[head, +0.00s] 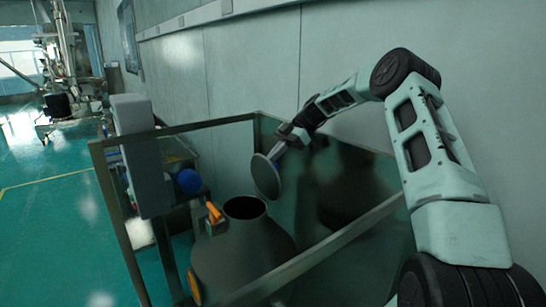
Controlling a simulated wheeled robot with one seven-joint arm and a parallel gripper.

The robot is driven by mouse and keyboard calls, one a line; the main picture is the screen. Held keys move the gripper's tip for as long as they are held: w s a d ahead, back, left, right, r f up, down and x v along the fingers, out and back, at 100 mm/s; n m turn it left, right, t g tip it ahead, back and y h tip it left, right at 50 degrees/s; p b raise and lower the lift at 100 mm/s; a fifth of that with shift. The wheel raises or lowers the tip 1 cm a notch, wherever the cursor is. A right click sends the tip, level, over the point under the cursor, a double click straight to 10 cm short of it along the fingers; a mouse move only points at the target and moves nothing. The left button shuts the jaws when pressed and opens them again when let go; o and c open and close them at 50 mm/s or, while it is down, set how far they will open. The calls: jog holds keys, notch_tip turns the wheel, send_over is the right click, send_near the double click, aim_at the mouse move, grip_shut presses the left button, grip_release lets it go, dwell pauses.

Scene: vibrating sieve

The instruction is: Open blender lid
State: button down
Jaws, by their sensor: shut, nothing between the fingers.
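The blender (240,252) is a dark grey, cone-shaped vessel standing inside a framed enclosure. Its round mouth (245,207) is uncovered and looks dark inside. An orange clamp or handle (214,213) sits at the left of the mouth. The lid (266,177) is a grey disc, tilted up nearly on edge, above and to the right of the mouth. My gripper (278,151) is at the lid's upper right side, close to it. Its fingers are small and partly lost against the lid; it is shut with nothing held. Whether it touches the lid, I cannot tell.
The enclosure's metal rail (330,245) runs along the front of the blender. A grey box-shaped post (138,155) and a blue round part (188,181) stand at the left. A wall (250,65) is close behind. Green floor (50,210) lies open at the left.

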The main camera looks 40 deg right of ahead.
dwell(0.3)
notch_tip(320, 180, up, 9)
jog(key=b, duration=0.4)
jog(key=n+h+p, duration=0.2)
jog(key=n+h, duration=1.7)
jog(key=h, duration=0.2)
send_near(263, 175)
jog(key=p+x, duration=0.4)
jog(key=p, duration=0.1)
jog(key=shift+d+f, duration=0.1)
jog(key=shift+f, duration=0.3)
jog(key=shift+d+f, duration=0.1)
jog(key=shift+d, duration=0.45)
